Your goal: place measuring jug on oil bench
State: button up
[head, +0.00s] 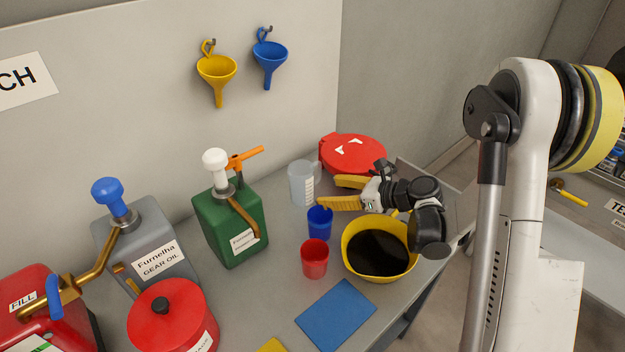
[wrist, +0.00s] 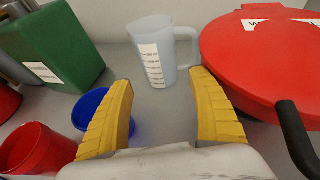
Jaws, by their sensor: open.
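The measuring jug (head: 301,184) is a clear, pale plastic jug with a scale label. It stands upright on the grey oil bench (head: 273,292), near the back, between the green pump can and the red round lid. In the wrist view the jug (wrist: 155,58) stands ahead of my gripper, its handle on the right. My gripper (head: 336,192) has yellow fingers, spread open and empty, just in front of the jug and apart from it. In the wrist view my gripper (wrist: 163,105) frames bare bench between its fingers, and the left finger partly covers the blue cup.
A blue cup (head: 320,223) and a red cup (head: 314,258) stand close by. A yellow bowl of dark liquid (head: 378,250) sits below my wrist. The red lid (head: 353,153) is right of the jug, the green can (head: 232,225) left. Funnels hang on the wall.

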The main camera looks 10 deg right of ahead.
jog(key=s+d, duration=0.2)
jog(key=d, duration=0.1)
jog(key=shift+s+d+p, duration=0.2)
jog(key=shift+s+p, duration=0.05)
jog(key=shift+p, duration=0.1)
jog(key=shift+s+d+r, duration=0.1)
jog(key=shift+s, duration=0.1)
jog(key=s+d+r+n+h, duration=0.1)
jog(key=s+r+n+h, duration=0.4)
jog(key=s+n, duration=0.6)
jog(key=s+d+r+n+g+h, duration=0.1)
jog(key=s+r+n+h, duration=0.4)
jog(key=s+r+n, duration=0.3)
jog(key=s+n, duration=0.4)
jog(key=n, duration=0.2)
jog(key=shift+s+n+h, duration=0.15)
jog(key=shift+n+h, duration=0.15)
jog(key=shift+h, duration=0.1)
